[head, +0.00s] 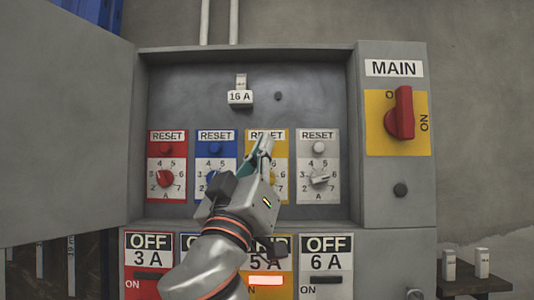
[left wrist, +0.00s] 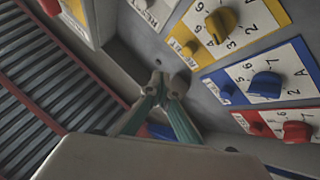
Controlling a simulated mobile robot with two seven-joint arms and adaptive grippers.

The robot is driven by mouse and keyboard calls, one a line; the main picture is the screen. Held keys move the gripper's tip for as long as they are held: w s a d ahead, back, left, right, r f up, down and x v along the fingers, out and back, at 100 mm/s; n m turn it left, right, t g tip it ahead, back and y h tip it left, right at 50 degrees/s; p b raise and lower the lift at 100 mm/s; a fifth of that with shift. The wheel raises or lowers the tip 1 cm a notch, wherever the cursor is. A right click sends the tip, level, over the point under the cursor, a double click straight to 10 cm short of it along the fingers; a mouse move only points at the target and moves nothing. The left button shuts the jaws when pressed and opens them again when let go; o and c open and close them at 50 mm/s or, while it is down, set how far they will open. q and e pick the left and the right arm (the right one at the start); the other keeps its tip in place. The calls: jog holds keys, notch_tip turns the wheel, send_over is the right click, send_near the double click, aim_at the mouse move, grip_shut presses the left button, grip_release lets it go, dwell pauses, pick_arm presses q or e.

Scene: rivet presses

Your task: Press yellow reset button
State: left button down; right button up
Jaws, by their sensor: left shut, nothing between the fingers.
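The yellow plate (head: 282,178) marked RESET is third in a row of four inside the grey box. My left gripper (head: 265,145) is in front of it and hides its reset button and most of its dial in the head view. In the left wrist view, the small yellow reset button (left wrist: 190,48) shows beside the yellow knob (left wrist: 221,24). The shut, empty fingertips (left wrist: 160,85) appear a little to the left of that button. I cannot tell whether they touch the panel. My right gripper is not in view.
Red (head: 166,149), blue (head: 215,149) and white (head: 319,148) reset buttons flank the yellow plate. Below, the 5 A plate (head: 280,262) has a lit bar. The box door (head: 65,130) stands open at left. The red MAIN switch (head: 401,115) is at right.

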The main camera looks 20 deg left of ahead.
pick_arm(q)
jog(key=w, duration=0.2)
jog(key=w+a+b, duration=0.1)
jog(key=w, duration=0.1)
jog(key=shift+w+a, duration=0.15)
jog(key=shift+w, duration=0.05)
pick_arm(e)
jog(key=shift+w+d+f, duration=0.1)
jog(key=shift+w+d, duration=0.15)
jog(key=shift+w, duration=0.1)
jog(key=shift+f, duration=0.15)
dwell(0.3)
pick_arm(q)
jog(key=shift+w, duration=0.1)
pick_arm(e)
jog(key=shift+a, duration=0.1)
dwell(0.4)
pick_arm(q)
jog(key=shift+w+a, duration=0.1)
jog(key=shift+w, duration=0.2)
